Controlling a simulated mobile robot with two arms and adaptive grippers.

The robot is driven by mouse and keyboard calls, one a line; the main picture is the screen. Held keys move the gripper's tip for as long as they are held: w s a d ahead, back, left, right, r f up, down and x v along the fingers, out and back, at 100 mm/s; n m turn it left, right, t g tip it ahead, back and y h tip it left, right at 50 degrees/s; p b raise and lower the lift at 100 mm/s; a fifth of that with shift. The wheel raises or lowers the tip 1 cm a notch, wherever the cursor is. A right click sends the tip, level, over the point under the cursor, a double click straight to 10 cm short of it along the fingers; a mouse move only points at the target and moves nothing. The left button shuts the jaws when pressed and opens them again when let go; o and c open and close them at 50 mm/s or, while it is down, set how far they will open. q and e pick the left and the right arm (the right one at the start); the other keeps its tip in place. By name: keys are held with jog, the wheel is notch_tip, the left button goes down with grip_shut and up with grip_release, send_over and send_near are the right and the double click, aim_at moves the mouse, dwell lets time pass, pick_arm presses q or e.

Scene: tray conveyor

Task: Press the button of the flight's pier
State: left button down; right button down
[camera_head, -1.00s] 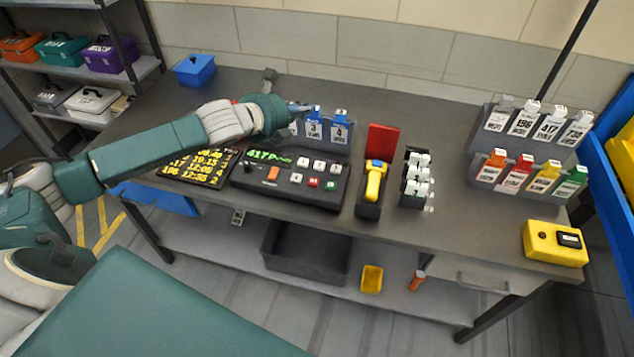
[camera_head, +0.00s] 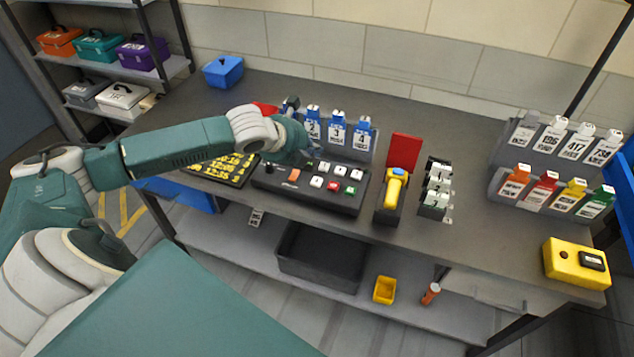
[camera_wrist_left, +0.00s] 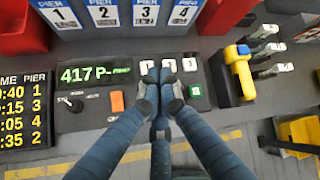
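The dark control panel (camera_head: 340,203) lies on the table. In the left wrist view its green display (camera_wrist_left: 95,74) reads "417 P-" with small text after it. Below are an orange button (camera_wrist_left: 116,102), a knob (camera_wrist_left: 72,103), white buttons (camera_wrist_left: 190,65) and a green button (camera_wrist_left: 195,90). A departures board (camera_wrist_left: 22,112) with yellow text lists piers 1, 3, 4, 2 downward; its flight column is outside that view. My left gripper (camera_wrist_left: 161,84) is over the button block, fingertips close together and empty, covering some buttons. Contact cannot be told. My right gripper is not in view.
Blue numbered pier tags (camera_head: 337,131) stand behind the panel. A yellow-handled device (camera_head: 394,189) and a red plate (camera_head: 404,151) stand to its right. Tag racks (camera_head: 548,158) and a yellow box (camera_head: 577,264) are further right. A blue box (camera_head: 223,71) stands at the back left.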

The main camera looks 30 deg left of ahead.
pick_arm(q)
jog(key=b, duration=0.7)
send_over(314, 182)
notch_tip(314, 182, down, 6)
jog(key=shift+w+f, duration=0.1)
jog(key=shift+f, duration=1)
jog(key=shift+f, duration=0.4)
